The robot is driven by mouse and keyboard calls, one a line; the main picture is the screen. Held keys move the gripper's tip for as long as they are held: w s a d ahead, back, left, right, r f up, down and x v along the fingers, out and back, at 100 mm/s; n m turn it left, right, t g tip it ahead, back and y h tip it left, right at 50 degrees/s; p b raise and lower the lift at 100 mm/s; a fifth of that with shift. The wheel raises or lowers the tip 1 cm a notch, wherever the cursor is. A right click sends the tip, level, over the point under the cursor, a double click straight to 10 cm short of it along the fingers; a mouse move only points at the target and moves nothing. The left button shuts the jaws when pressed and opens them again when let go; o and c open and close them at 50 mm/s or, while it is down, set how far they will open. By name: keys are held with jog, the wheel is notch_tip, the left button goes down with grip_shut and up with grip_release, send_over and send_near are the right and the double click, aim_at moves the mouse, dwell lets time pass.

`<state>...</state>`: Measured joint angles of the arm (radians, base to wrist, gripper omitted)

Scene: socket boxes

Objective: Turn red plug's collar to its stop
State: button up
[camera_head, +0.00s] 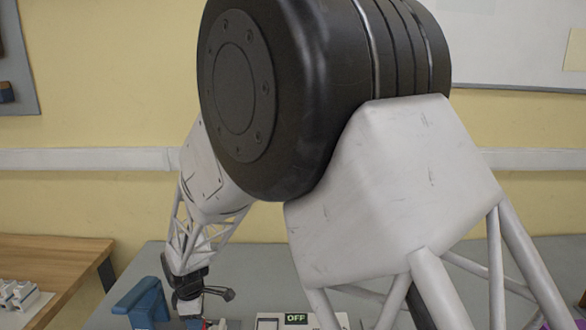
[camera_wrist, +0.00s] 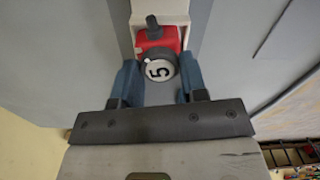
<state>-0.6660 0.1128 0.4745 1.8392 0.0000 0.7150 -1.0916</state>
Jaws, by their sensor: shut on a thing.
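In the wrist view the red plug (camera_wrist: 170,40) sits against a pale socket box (camera_wrist: 160,10), with a dark knob at its far end. Its round collar end (camera_wrist: 159,70) carries a white disc marked 5 and faces the camera. My gripper (camera_wrist: 158,78) has its two blue fingers on either side of this collar and is shut on it. In the head view my gripper is low at the left, by a blue block-like part, and a small bit of red shows beneath it. The plug itself is mostly hidden there.
A box with an OFF sign (camera_head: 296,319) stands on the grey table (camera_head: 125,290), right of my gripper. A wooden table (camera_head: 50,262) with small white parts is at the far left. My arm blocks much of the head view.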

jog(key=shift+n, duration=1.2)
jog(key=o, duration=1.4)
jog(key=shift+r, duration=0.1)
jog(key=shift+r, duration=2.9)
